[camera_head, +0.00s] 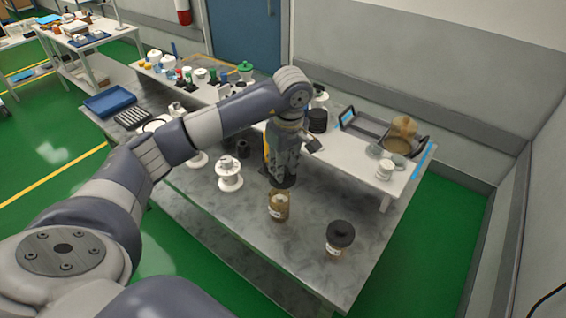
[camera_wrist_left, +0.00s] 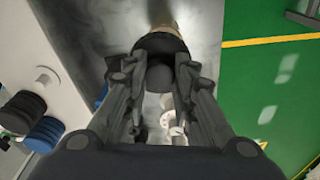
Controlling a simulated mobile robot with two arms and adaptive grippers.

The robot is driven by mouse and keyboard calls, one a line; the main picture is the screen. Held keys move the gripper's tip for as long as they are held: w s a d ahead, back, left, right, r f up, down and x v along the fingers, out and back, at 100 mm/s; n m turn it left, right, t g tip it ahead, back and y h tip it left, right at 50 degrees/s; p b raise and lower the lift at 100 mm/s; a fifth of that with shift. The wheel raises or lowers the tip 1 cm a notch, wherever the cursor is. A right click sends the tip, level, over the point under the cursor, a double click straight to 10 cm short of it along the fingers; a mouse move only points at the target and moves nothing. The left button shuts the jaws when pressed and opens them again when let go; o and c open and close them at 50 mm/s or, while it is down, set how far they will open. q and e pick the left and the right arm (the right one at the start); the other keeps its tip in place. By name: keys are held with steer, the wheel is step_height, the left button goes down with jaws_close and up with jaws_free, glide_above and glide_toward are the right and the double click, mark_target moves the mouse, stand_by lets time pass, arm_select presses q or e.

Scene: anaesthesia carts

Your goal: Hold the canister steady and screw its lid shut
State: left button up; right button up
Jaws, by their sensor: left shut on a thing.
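An amber canister (camera_head: 278,207) with a pale label stands upright near the front of the grey table. My left gripper (camera_head: 283,172) points down just above it, shut on a black lid (camera_head: 284,182). The lid is over the canister's mouth; I cannot tell whether it touches the rim. In the left wrist view the dark lid (camera_wrist_left: 160,45) shows between and beyond the fingers (camera_wrist_left: 158,82), with part of a tan body (camera_wrist_left: 164,14) past it. My right gripper is not in view.
A second amber jar with a black lid (camera_head: 340,235) stands to the right, near the table edge. White spools (camera_head: 229,175) stand to the left. A raised white shelf (camera_head: 345,160) behind holds a dark tray (camera_head: 366,130), a tan jar (camera_head: 403,130) and white cups (camera_head: 385,169).

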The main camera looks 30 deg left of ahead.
arm_select(q)
steer(key=shift+s+a+r, duration=0.2)
steer(key=shift+s+a, duration=0.05)
steer(key=shift+s, duration=0.05)
steer(key=shift+a+f, duration=0.1)
steer(key=shift+w+a+f, duration=0.1)
steer(key=shift+w+f, duration=0.05)
steer(key=shift+w, duration=0.05)
steer(key=shift+s, duration=0.1)
steer(key=shift+f+b, duration=0.1)
steer(key=shift+b, duration=0.25)
steer(key=shift+f+b, duration=0.65)
steer(key=shift+f, duration=0.2)
steer(key=shift+f+b, duration=1.2)
steer(key=shift+f, duration=0.25)
steer(key=shift+f+b, duration=0.85)
steer(key=shift+f, duration=0.05)
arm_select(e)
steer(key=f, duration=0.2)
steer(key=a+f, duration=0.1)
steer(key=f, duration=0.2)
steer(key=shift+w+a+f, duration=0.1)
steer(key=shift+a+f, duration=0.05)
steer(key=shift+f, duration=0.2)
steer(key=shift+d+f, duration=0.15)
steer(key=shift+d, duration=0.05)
